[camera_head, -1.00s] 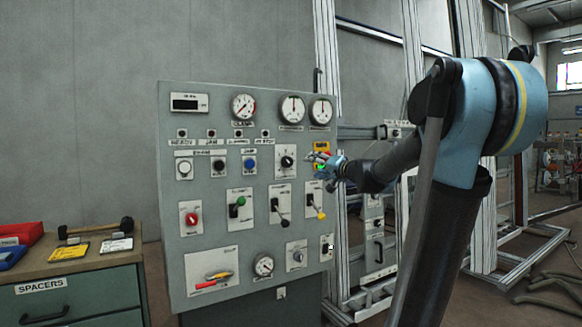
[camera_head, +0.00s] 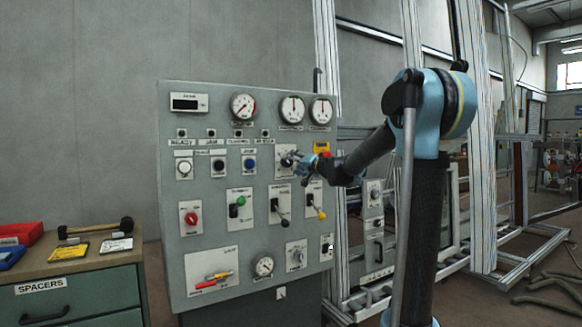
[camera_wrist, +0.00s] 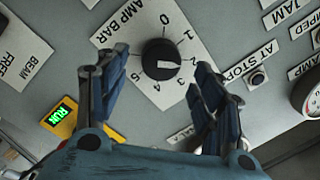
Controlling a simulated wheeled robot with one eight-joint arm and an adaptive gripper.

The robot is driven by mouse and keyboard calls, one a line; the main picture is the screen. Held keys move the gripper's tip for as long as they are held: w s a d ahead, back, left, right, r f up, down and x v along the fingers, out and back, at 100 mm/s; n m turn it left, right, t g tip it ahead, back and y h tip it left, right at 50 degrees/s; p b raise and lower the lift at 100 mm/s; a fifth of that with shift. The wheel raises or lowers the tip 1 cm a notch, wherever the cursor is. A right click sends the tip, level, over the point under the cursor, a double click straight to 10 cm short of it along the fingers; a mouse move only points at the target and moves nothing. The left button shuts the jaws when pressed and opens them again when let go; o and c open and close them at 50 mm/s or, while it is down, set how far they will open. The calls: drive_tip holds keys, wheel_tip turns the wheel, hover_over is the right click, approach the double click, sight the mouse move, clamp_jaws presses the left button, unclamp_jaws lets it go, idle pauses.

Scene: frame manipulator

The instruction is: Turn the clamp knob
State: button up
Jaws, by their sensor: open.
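The clamp knob is a round black knob (camera_wrist: 160,60) with a white pointer mark on a white dial plate. Its label reads "AMP BAR", partly cut off, and its scale runs 0 to 5. The knob's plate (camera_head: 285,176) also shows on the grey control panel in the head view. My gripper (camera_wrist: 160,88) is open in the wrist view, with one finger on each side of the knob and the fingertips close to the dial plate.
The panel (camera_head: 220,130) carries gauges, buttons, levers and other knobs close around the clamp knob. A lit green RUN display (camera_wrist: 60,113) is at lower left in the wrist view. A metal frame (camera_head: 410,60) stands right of the panel. A spacer cabinet (camera_head: 80,290) stands left.

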sight(287, 162)
drive_tip(key=shift+x, duration=1.4)
drive_tip(key=c, duration=1.1)
drive_tip(key=shift+o, duration=0.2)
